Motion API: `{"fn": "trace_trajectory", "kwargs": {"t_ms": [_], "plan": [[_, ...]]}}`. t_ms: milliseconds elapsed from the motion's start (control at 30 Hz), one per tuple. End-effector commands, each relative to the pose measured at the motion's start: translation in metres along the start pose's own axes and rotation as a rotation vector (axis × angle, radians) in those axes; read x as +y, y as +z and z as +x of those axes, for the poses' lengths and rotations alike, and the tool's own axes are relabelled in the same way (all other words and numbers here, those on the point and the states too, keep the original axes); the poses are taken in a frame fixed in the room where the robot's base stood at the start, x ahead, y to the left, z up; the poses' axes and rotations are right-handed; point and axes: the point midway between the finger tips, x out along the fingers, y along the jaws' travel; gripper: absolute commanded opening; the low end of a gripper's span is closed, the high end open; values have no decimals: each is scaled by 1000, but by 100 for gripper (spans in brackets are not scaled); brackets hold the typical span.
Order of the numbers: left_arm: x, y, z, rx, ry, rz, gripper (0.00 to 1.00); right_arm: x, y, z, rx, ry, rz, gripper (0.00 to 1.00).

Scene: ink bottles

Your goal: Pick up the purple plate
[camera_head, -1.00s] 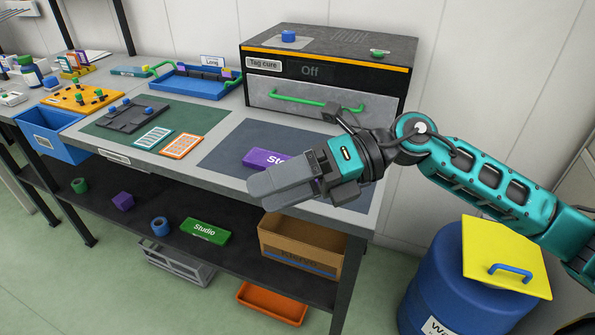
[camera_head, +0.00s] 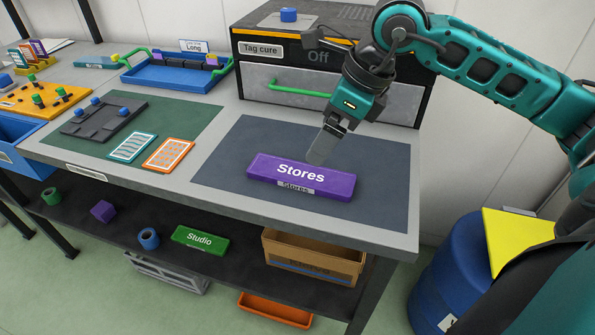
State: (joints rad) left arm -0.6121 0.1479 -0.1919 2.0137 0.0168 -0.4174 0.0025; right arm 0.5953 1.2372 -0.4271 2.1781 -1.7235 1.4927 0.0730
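The purple plate (camera_head: 262,172), with white "Stores" lettering, lies flat on the dark blue-grey mat (camera_head: 385,170) at the right of the bench. My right gripper (camera_head: 318,158) points down just above and behind the plate's middle. Its fingers are seen edge-on and overlap in this view, so I cannot tell whether they are open or shut. The plate rests on the mat and is not lifted. I cannot tell whether the fingertips touch its back edge. My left gripper is not in view.
An oven-like box (camera_head: 335,62) labelled "Tag cure", with a green handle, stands behind the mat. Orange (camera_head: 169,153) and teal (camera_head: 132,146) cards lie to the left. A green "Studio" plate (camera_head: 199,240) and a cardboard box (camera_head: 312,262) sit on the lower shelf.

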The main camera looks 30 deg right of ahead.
Motion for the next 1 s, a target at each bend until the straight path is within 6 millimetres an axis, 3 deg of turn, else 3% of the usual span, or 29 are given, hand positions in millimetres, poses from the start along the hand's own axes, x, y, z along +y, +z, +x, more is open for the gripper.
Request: {"fn": "trace_trajectory", "kwargs": {"t_ms": [100,367,633,1000], "plan": [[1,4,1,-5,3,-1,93,1,0,24,0,5,1,94],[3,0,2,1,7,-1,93,1,-1,45,1,3,1,94],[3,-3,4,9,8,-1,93,3,-3,84,-1,4,1,94],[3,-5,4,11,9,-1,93,3,-3,92,0,1,0,92]]}}
